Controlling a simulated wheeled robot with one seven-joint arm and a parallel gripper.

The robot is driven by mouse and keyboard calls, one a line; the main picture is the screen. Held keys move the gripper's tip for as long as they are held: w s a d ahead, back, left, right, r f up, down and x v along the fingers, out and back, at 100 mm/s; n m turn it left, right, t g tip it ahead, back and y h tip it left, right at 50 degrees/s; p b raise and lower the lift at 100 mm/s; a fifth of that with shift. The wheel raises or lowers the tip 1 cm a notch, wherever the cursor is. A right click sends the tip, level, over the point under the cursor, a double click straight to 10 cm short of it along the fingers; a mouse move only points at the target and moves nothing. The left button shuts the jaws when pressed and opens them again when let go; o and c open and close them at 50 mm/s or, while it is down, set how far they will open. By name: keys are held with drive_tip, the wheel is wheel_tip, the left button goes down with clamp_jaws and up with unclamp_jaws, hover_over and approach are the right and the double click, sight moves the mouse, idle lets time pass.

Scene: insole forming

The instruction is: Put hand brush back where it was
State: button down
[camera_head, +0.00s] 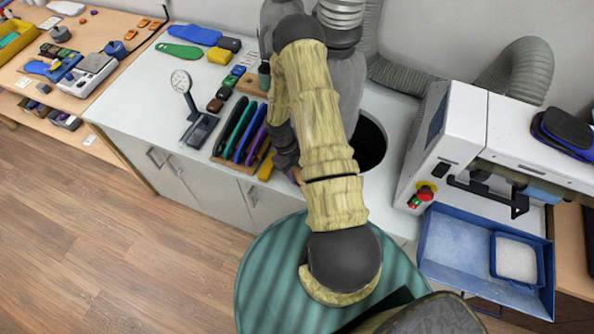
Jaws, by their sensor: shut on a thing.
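My gripper (286,158) is a dark shape at the front edge of the white worktop, just right of the rack of coloured insoles. My arm covers much of it and its fingertips do not show clearly. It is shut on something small. A tan-brown bit, seemingly the hand brush (296,175), shows at its lower side, mostly hidden. I cannot tell how the brush is turned or whether it touches the worktop.
The insole rack (240,130) and a yellow block (266,168) are close on the left. A dark round opening (370,143) is at right, then a white machine (470,140) and a blue tray (450,255). Floor at lower left is clear.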

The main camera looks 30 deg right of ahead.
drive_tip(key=shift+f, duration=0.15)
drive_tip(key=c, duration=0.9)
unclamp_jaws()
drive_tip(key=shift+s, duration=0.1)
drive_tip(key=b+v, duration=0.3)
drive_tip(key=v, duration=0.9)
drive_tip(key=shift+b, duration=0.35)
drive_tip(key=shift+a, duration=0.1)
